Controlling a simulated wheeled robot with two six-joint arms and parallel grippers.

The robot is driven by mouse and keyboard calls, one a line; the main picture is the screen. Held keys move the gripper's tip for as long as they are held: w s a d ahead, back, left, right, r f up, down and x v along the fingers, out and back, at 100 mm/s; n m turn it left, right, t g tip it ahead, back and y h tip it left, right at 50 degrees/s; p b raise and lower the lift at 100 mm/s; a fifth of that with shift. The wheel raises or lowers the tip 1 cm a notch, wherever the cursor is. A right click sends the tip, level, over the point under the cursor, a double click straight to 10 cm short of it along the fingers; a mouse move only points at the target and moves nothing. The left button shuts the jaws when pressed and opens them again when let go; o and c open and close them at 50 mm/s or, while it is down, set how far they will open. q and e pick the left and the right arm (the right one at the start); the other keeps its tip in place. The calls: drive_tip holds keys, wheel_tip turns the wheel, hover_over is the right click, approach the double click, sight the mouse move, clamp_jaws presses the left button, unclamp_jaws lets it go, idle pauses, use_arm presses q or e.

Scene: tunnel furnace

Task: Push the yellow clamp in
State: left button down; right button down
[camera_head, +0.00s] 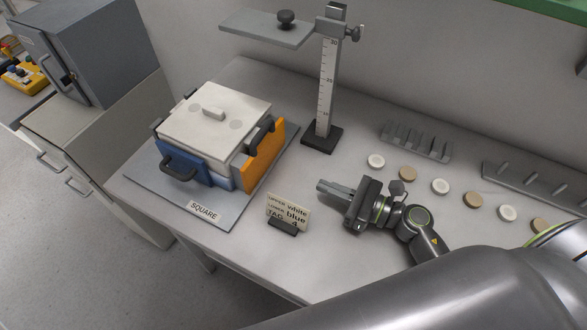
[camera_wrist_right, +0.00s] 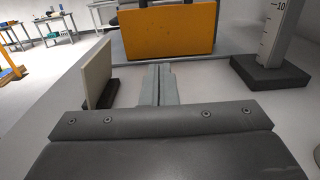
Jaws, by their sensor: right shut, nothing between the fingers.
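The yellow clamp (camera_head: 264,153) is an orange-yellow plate standing upright along the right side of the box (camera_head: 214,115), which has a white lid and a blue lower part. In the right wrist view the yellow clamp (camera_wrist_right: 170,30) stands straight ahead, beyond the fingertips. A dark handle partly covers its upper edge in the head view. My right gripper (camera_head: 325,187) is shut and empty over the table, to the lower right of the clamp and apart from it. Its closed fingers (camera_wrist_right: 158,84) point toward the clamp in the wrist view. My left gripper is not in view.
The box rests on a grey plate marked SQUARE (camera_head: 150,190). A small sign (camera_head: 288,212) stands left of my right gripper. A height gauge (camera_head: 325,100) stands behind. Several white and tan discs (camera_head: 441,186) and grey racks (camera_head: 416,141) lie to the right.

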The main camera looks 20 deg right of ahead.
sight(263, 159)
drive_tip(key=shift+w+a+r, duration=0.15)
drive_tip(key=shift+w+a, duration=0.15)
drive_tip(key=shift+w, duration=0.05)
drive_tip(key=p+x, duration=0.3)
drive_tip(key=x, duration=0.9)
drive_tip(key=shift+s, duration=0.1)
drive_tip(key=shift+w+a, duration=0.3)
drive_tip(key=shift+a, duration=0.05)
drive_tip(key=x, duration=0.2)
drive_tip(key=shift+w+a+b, duration=0.2)
drive_tip(key=shift+b, duration=0.15)
drive_tip(key=shift+r, duration=0.1)
drive_tip(key=shift+r, duration=0.1)
